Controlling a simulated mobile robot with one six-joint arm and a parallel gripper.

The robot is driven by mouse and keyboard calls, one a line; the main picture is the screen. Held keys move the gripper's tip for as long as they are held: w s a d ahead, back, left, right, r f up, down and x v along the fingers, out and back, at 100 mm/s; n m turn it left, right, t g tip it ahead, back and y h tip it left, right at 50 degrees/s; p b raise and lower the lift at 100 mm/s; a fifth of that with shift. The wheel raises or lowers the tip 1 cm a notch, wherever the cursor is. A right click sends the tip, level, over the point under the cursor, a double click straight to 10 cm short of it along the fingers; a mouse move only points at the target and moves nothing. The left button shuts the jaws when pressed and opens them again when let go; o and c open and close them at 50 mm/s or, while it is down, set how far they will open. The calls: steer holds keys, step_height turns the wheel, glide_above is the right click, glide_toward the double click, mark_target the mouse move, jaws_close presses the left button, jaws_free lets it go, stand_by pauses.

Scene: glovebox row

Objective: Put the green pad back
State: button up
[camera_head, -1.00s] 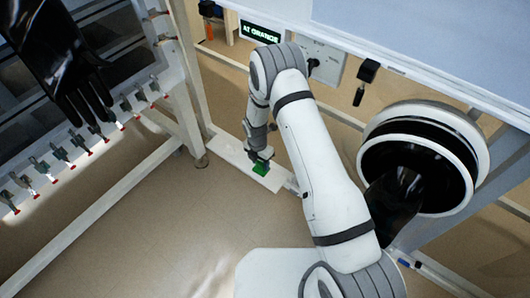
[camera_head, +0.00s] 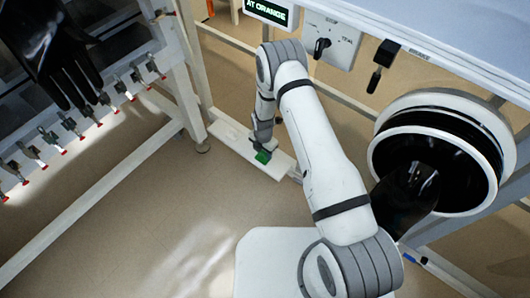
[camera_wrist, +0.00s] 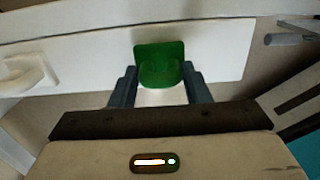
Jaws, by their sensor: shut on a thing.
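The green pad (camera_head: 263,157) is at the end of my gripper (camera_head: 264,148), over a narrow white shelf (camera_head: 229,135). In the wrist view the green pad (camera_wrist: 158,62) has a rounded grip part between the two grey fingers, and my gripper (camera_wrist: 160,80) is shut on it. The white shelf (camera_wrist: 95,68) lies behind the pad. I cannot tell whether the pad touches the shelf or hangs just above it.
A round glove port (camera_head: 440,155) with a black glove (camera_head: 408,195) stands at right. A row of clamps (camera_head: 70,125) and another black glove (camera_head: 60,55) are at left.

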mark_target(263, 152)
steer(key=o, duration=1.1)
steer(key=shift+o, duration=0.2)
step_height(263, 152, up, 12)
steer(key=p, duration=0.4)
